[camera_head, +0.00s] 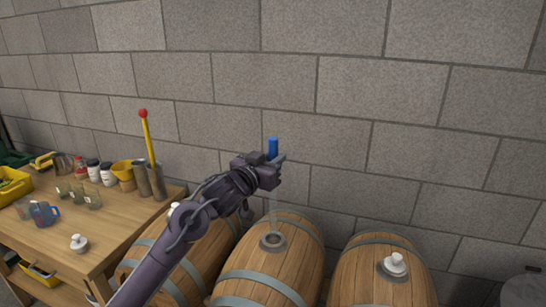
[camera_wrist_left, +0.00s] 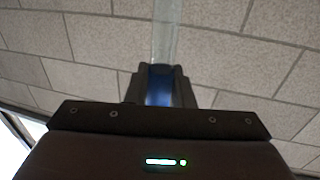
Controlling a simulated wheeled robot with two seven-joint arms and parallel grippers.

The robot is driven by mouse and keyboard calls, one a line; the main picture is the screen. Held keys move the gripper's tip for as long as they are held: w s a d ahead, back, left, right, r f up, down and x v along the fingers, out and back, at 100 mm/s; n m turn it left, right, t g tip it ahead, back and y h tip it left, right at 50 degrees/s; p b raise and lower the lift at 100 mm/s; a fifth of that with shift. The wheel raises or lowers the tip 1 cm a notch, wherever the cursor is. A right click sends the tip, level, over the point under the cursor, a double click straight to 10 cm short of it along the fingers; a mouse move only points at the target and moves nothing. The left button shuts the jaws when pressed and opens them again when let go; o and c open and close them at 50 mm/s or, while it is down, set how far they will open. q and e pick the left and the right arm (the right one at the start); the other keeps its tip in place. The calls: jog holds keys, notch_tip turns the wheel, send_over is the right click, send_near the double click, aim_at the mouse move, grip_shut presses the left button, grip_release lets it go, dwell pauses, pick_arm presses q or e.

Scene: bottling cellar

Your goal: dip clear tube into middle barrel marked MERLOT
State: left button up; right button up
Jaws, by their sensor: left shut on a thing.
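My left gripper (camera_head: 273,165) is shut on the blue grip of the clear tube (camera_head: 275,206), above the middle barrel. The tube hangs about upright below the jaws and is faint against the wall. Its lower end shows close to the open bung hole (camera_head: 272,241) of the middle barrel (camera_head: 262,268); I cannot tell whether it is inside. In the left wrist view the blue grip (camera_wrist_left: 159,85) sits between the fingers, with the clear tube (camera_wrist_left: 165,38) running out beyond. No MERLOT marking is readable. My right gripper is not in view.
The right barrel (camera_head: 365,285) has a white bung (camera_head: 395,264) in it. The left barrel (camera_head: 190,272) is partly behind my arm. A wooden table (camera_head: 120,235) at left holds jars, glasses, a loose white bung (camera_head: 79,243) and a metal cylinder with a yellow, red-tipped rod (camera_head: 149,140). A block wall stands behind.

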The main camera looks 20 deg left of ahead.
pick_arm(q)
jog(key=shift+f, duration=0.45)
jog(key=shift+f, duration=0.1)
jog(key=b, duration=0.5)
send_over(271, 212)
jog(key=w, duration=0.1)
jog(key=shift+f, duration=3.5)
jog(key=shift+d+f, duration=0.1)
jog(key=shift+f, duration=0.15)
jog(key=shift+f+b, duration=1.85)
jog(key=shift+f, duration=1.8)
